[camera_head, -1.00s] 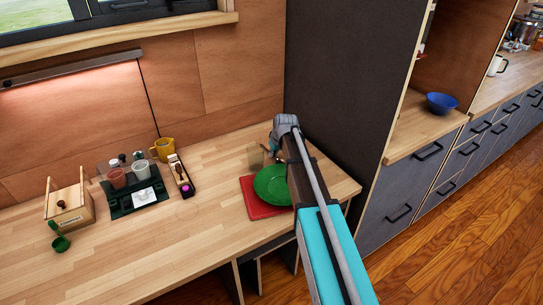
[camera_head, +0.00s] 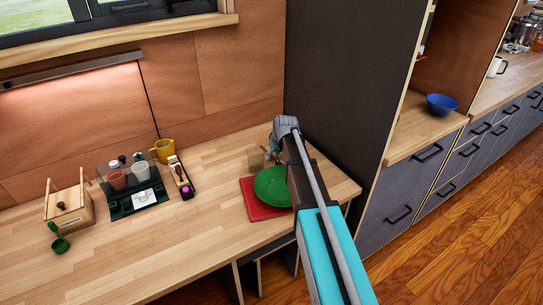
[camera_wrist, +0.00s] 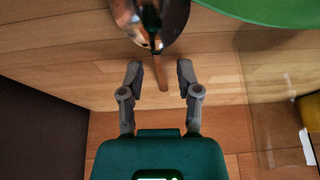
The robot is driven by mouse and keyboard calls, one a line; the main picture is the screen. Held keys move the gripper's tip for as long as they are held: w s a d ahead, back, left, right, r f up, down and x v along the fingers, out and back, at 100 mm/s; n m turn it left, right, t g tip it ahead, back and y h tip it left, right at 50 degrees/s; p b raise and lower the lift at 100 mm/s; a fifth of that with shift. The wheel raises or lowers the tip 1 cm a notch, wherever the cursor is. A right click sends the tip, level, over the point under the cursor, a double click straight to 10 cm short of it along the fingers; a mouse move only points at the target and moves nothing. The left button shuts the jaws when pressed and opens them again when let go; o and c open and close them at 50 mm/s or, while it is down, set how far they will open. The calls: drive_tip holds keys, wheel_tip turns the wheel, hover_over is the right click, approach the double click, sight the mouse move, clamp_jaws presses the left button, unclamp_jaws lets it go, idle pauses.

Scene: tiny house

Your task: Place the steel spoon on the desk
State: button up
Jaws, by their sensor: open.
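The steel spoon (camera_wrist: 172,22) shows at the top of the wrist view as a shiny, mirror-like oval, with a narrow wood-coloured strip, probably its handle, pointing down between my fingertips. My gripper (camera_wrist: 159,70) is open, with one finger on each side of that strip; I see no contact. In the head view my gripper (camera_head: 271,152) is low over the back right of the desk (camera_head: 150,245), just behind the green plate. The spoon cannot be made out in the head view, where my arm covers part of that area.
A green plate (camera_head: 270,184) lies on a red mat (camera_head: 258,210), partly behind my arm. A clear glass (camera_head: 255,160) stands close left of my gripper. A dark tall panel (camera_head: 335,80) bounds the right.

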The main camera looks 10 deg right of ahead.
drive_tip(key=p+v, duration=1.1)
drive_tip(key=v, duration=0.1)
idle(0.5)
drive_tip(key=shift+r, duration=0.1)
idle(0.5)
drive_tip(key=s+a+m+g, duration=0.1)
drive_tip(key=s+a+g, duration=0.1)
drive_tip(key=s, duration=1)
drive_tip(key=s+a+f+m+g+h, duration=0.1)
drive_tip(key=s+a+m+g, duration=0.1)
drive_tip(key=s, duration=1)
drive_tip(key=shift+s+a+f+h, duration=0.3)
drive_tip(key=shift+s+a, duration=0.1)
drive_tip(key=shift+a, duration=0.4)
drive_tip(key=shift+r+p, duration=1.5)
